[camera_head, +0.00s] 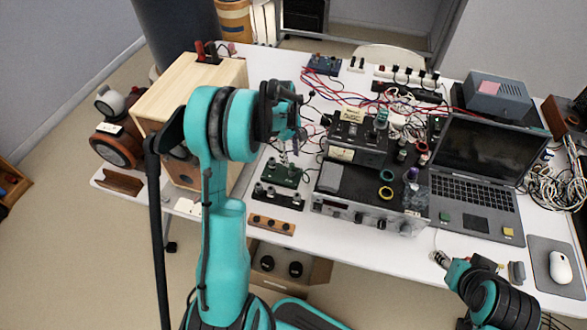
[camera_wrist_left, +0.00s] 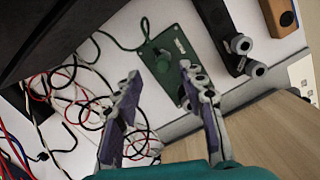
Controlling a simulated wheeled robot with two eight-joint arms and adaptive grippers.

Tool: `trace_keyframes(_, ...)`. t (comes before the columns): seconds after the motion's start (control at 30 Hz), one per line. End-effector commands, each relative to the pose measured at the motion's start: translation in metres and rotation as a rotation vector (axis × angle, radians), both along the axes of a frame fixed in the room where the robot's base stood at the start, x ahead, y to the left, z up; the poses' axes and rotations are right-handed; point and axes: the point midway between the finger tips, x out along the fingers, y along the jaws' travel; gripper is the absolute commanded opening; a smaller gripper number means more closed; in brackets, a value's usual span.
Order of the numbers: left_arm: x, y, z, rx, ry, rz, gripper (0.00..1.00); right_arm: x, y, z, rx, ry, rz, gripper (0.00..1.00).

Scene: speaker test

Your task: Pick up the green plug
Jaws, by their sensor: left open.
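A green plug (camera_wrist_left: 160,63) on a green cord lies at a small green box (camera_wrist_left: 178,50) in the left wrist view; I cannot tell whether it is plugged in. In the head view the green box (camera_head: 281,173) sits on the white table, right of the wooden cabinet, and the plug is too small to make out. My left gripper (camera_head: 287,148) is above the box. In the left wrist view its fingers (camera_wrist_left: 160,78) are apart and empty, with the plug beyond the gap between the tips. My right arm shows at the lower right, its gripper unclear (camera_head: 441,259).
The wooden cabinet (camera_head: 216,75) stands left of my left gripper. Black amplifier units (camera_head: 335,180) stand close on its right, with a laptop (camera_head: 485,150) beyond. Red and black cables (camera_head: 345,95) tangle behind. A black strip with knobs (camera_head: 277,197) lies in front of the green box.

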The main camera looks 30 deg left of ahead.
Motion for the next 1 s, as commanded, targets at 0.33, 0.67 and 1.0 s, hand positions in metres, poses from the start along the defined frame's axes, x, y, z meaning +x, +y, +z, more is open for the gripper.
trace_keyframes(0.33, -0.005, -0.007, -0.047, 0.001, -0.001, -0.002, 0.41, 0.000, 0.000, -0.024, 0.000, 0.000, 0.000, 0.41)
trace_keyframes(0.67, -0.005, -0.007, -0.048, 0.001, -0.001, -0.002, 0.20, 0.000, 0.000, -0.023, 0.000, 0.000, 0.000, 0.41)
trace_keyframes(1.0, -0.005, -0.007, -0.048, 0.001, -0.001, -0.002, 0.00, 0.000, 0.000, -0.023, 0.000, 0.000, 0.000, 0.41)
